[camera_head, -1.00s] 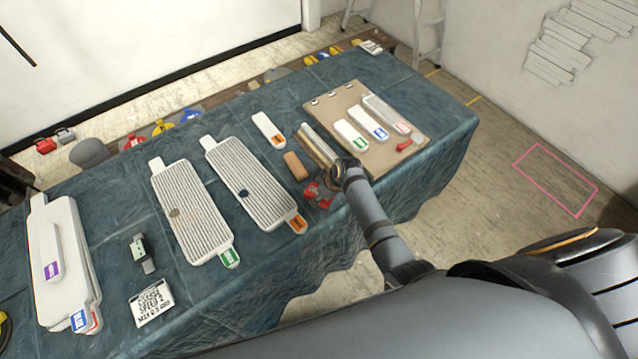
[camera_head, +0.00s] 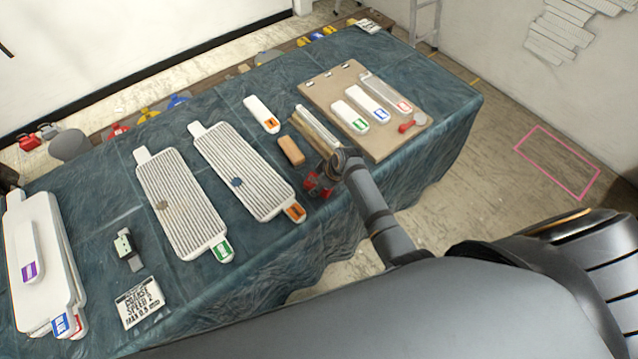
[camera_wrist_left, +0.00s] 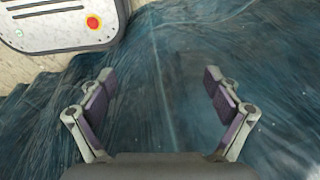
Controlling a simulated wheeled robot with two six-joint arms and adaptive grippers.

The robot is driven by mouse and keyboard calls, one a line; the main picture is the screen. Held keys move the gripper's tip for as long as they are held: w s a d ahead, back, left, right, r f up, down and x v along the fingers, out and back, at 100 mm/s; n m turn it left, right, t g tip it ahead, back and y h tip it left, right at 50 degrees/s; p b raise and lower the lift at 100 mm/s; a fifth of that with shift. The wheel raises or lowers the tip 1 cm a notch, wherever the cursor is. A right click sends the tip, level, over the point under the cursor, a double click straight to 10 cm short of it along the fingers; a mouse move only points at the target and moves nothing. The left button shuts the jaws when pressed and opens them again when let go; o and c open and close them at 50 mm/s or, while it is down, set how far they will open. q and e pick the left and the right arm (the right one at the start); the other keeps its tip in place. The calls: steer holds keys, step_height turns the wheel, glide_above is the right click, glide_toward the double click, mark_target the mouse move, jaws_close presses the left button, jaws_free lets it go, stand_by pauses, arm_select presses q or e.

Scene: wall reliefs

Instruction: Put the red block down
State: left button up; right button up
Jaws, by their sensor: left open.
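My right arm reaches in from the lower right in the head view. Its gripper (camera_head: 318,184) is small and dark, with red patches at its tips, low over or at the table's front part. I cannot tell whether the red is a block or the finger pads. An orange-brown block (camera_head: 291,151) lies flat on the cloth just beyond it, apart from it. My left gripper (camera_wrist_left: 162,108) shows only in the left wrist view. Its purple-padded fingers are wide apart and empty, with blue-green cloth beyond. No other clear red block shows.
The blue-green cloth-covered table (camera_head: 105,205) carries ribbed boards (camera_head: 180,203) (camera_head: 240,170), a stack of white boards (camera_head: 62,262), a printed card (camera_head: 139,302) and a brown board with tagged pieces (camera_head: 335,84). A metallic bar (camera_head: 318,128) lies near my right wrist. Bare cloth lies between the boards.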

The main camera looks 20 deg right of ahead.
steer(key=o, duration=1)
steer(key=shift+f, duration=0.1)
steer(key=shift+r, duration=0.3)
arm_select(q)
steer(key=shift+s+d+f, duration=0.1)
steer(key=shift+s+f, duration=0.1)
steer(key=shift+s, duration=0.6)
arm_select(e)
steer(key=v, duration=1.1)
steer(key=shift+s+d+r, duration=0.1)
steer(key=shift+d+r, duration=0.1)
steer(key=shift+r, duration=0.15)
arm_select(q)
steer(key=shift+s, duration=0.1)
